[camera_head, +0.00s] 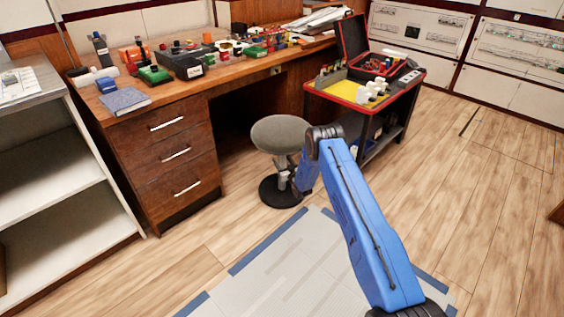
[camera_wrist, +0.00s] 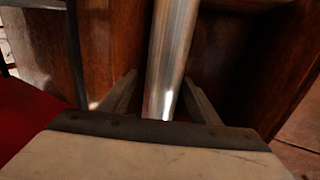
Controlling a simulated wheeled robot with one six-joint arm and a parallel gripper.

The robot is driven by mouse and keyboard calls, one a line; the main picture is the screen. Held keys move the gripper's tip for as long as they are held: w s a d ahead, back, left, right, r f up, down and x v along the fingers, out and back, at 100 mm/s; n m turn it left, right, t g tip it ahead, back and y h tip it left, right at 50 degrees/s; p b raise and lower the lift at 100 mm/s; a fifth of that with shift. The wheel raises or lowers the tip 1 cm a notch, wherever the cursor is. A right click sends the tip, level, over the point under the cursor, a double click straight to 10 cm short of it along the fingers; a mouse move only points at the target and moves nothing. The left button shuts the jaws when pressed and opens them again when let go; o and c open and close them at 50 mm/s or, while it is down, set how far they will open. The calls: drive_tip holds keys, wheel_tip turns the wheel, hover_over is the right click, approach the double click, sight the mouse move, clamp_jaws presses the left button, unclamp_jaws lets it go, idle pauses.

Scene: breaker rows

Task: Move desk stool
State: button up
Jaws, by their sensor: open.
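The desk stool (camera_head: 278,134) stands upright on the floor in front of the desk, with a round grey seat and a round black base. In the wrist view its bright metal column (camera_wrist: 172,55) runs between the two fingers of my gripper (camera_wrist: 160,82). The fingers are open, one on each side of the column, with gaps visible beside it. In the head view my blue arm reaches down to the stool's right side, and my gripper is small and partly hidden near the column.
The wooden desk (camera_head: 160,125) with drawers stands behind and left, covered with tools and small items. A red-edged cart (camera_head: 340,97) stands close on the right. White shelves (camera_head: 50,190) are at far left. Wooden floor (camera_head: 490,200) is clear at right.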

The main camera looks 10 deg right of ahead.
drive_tip(key=v, duration=1.7)
drive_tip(key=shift+s, duration=0.2)
